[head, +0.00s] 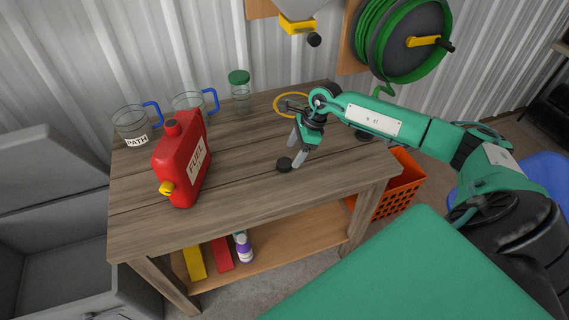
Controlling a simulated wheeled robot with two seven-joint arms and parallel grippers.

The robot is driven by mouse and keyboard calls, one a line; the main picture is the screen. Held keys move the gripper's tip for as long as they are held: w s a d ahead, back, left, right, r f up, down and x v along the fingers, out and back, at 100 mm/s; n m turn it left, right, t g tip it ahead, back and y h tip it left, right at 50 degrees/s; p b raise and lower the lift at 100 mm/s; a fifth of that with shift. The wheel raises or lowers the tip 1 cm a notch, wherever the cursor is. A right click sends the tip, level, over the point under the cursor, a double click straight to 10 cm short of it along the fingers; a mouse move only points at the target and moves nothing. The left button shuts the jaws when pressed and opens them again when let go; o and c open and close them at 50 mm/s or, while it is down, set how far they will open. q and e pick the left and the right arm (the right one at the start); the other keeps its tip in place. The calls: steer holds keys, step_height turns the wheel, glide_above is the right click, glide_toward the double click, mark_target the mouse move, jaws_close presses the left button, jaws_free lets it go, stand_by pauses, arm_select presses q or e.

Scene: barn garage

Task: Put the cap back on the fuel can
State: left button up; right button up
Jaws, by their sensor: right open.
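The red fuel can (185,165) stands upright on the left part of the wooden table, with a white FUEL label and a yellow knob low on its front. A short red neck rises from its top; whether it is open is too small to tell. A small black cap (284,165) lies flat on the tabletop to the right of the can. My right gripper (295,149) is open and empty, pointing down close above the table beside the cap. Its near fingertip is just right of the cap; I cannot tell if they touch. My left gripper is out of view.
Two clear jugs with blue handles (131,122) (189,102) and a green-lidded jar (240,90) stand along the back of the table (240,205). A yellow ring (277,104) and a dark round piece (363,135) lie near my right arm. The front middle is clear.

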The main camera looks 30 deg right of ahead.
mark_target(284, 162)
steer(key=shift+w+a+f, duration=0.1)
steer(key=shift+a+f, duration=0.05)
steer(key=shift+a, duration=0.05)
steer(key=x, duration=0.1)
steer(key=p+x, duration=0.1)
steer(key=x, duration=0.2)
steer(key=shift+w+a+p, duration=0.3)
steer(key=shift+w, duration=0.05)
steer(key=shift+f, duration=0.2)
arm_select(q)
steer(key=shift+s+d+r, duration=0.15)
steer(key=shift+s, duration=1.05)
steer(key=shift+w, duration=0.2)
arm_select(e)
steer(key=c, duration=1)
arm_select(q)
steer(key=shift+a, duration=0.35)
arm_select(e)
steer(key=shift+c, duration=0.2)
